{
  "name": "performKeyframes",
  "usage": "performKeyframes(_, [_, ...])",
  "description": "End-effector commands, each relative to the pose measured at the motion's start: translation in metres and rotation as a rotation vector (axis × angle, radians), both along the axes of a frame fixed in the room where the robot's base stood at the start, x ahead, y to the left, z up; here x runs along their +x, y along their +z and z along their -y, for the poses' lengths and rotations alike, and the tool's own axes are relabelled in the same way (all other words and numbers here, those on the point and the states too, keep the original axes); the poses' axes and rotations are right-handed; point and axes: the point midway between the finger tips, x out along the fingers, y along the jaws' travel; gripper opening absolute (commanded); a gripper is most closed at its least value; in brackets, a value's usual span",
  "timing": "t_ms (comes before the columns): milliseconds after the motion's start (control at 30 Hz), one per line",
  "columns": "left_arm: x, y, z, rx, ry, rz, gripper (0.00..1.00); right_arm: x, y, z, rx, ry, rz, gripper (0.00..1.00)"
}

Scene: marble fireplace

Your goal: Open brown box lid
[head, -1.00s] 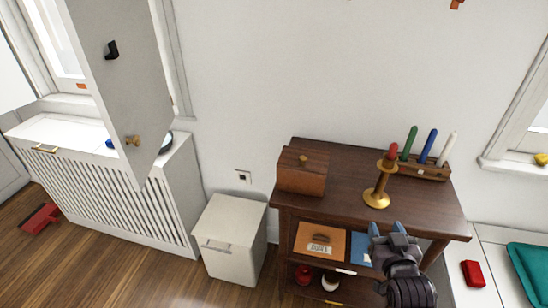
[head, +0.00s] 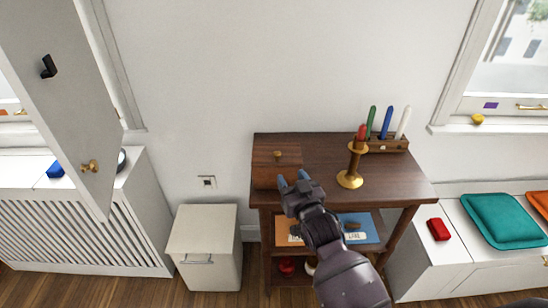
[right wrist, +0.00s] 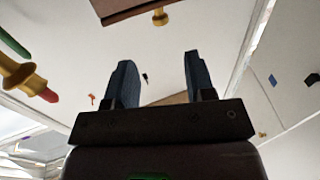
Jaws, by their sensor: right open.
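The brown wooden box (head: 268,172) stands on the left end of the dark wooden shelf table's top in the head view. Its lid (head: 267,158) looks shut and carries a small brass knob (head: 278,154). In the right wrist view, part of the brown box (right wrist: 125,8) and a brass knob (right wrist: 160,17) show at the top edge, beyond the fingers. My right gripper (head: 292,180) is open and empty, with blue fingertips just right of the box's front corner. Its two fingers (right wrist: 159,78) stand apart in the right wrist view. My left gripper is not in view.
A gold candlestick (head: 350,178) with a red candle stands right of the box on the table (head: 390,178). Behind it is a rack (head: 385,145) with green, blue and white candles. A white bin (head: 205,240) is at left.

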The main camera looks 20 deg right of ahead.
Motion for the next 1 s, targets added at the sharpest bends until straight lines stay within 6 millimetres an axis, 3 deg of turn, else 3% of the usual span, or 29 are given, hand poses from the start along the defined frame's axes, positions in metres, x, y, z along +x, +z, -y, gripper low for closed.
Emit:
performKeyframes(533, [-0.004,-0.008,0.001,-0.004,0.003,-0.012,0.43,0.079,-0.001,-0.003,-0.001,0.001,-0.001,0.5])
performKeyframes(733, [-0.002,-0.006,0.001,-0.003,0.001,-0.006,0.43,0.093,-0.001,-0.004,-0.001,0.001,-0.001,0.5])
performKeyframes(1000, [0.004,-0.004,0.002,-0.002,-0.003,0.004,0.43,0.096,0.0,-0.004,0.0,0.0,-0.001,0.5])
